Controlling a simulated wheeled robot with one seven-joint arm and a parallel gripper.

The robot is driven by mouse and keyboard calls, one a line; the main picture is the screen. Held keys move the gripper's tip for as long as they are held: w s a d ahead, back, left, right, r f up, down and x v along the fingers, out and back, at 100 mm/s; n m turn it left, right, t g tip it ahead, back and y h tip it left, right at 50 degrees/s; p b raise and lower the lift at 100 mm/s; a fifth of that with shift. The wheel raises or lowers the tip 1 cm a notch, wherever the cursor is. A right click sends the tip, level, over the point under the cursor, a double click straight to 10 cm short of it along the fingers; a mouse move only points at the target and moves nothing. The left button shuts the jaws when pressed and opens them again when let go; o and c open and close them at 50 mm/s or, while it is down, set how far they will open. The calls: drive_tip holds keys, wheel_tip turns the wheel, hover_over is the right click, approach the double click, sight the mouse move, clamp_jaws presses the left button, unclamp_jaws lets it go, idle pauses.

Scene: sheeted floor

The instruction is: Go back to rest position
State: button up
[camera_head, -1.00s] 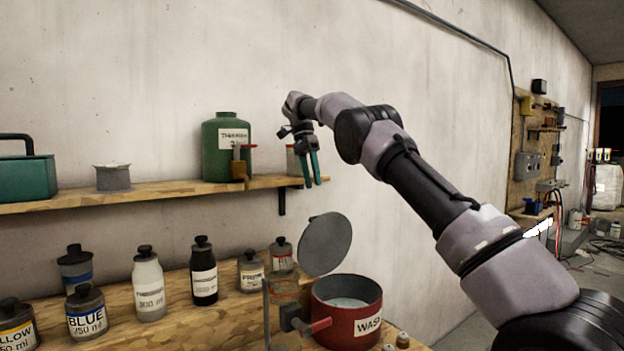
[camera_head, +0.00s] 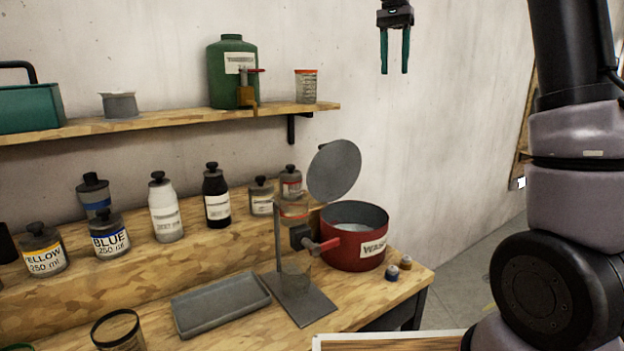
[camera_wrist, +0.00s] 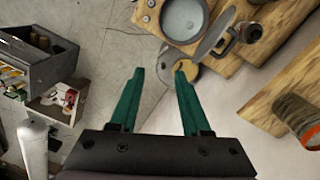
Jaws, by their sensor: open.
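My gripper (camera_head: 395,70) hangs at the top of the head view, right of the shelf and in front of the bare wall. Its two green fingers point down, apart, with nothing between them. In the wrist view my gripper (camera_wrist: 158,80) is also open and empty, above floor and bench edge. My arm stands at the right of the head view.
A wooden shelf (camera_head: 170,124) holds a green jug (camera_head: 224,88) and a cup with an orange rim (camera_head: 306,88). The workbench (camera_head: 400,288) below carries several bottles, a grey tray (camera_head: 221,304) and a red pot (camera_head: 350,247) with its lid raised. Air around the gripper is clear.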

drive_tip(key=s+d+f+n+t+y, duration=0.1)
drive_tip(key=s+d+t, duration=0.1)
drive_tip(key=s, duration=0.6)
drive_tip(key=s+d+f+n+t+y, duration=0.1)
drive_tip(key=s+d+t, duration=0.15)
drive_tip(key=s, duration=0.45)
drive_tip(key=s+f+t, duration=0.3)
drive_tip(key=s+f, duration=0.4)
drive_tip(key=s, duration=0.2)
drive_tip(key=shift+s+d+f, duration=0.2)
drive_tip(key=shift+s+f, duration=0.15)
drive_tip(key=shift+s, duration=0.05)
idle(0.9)
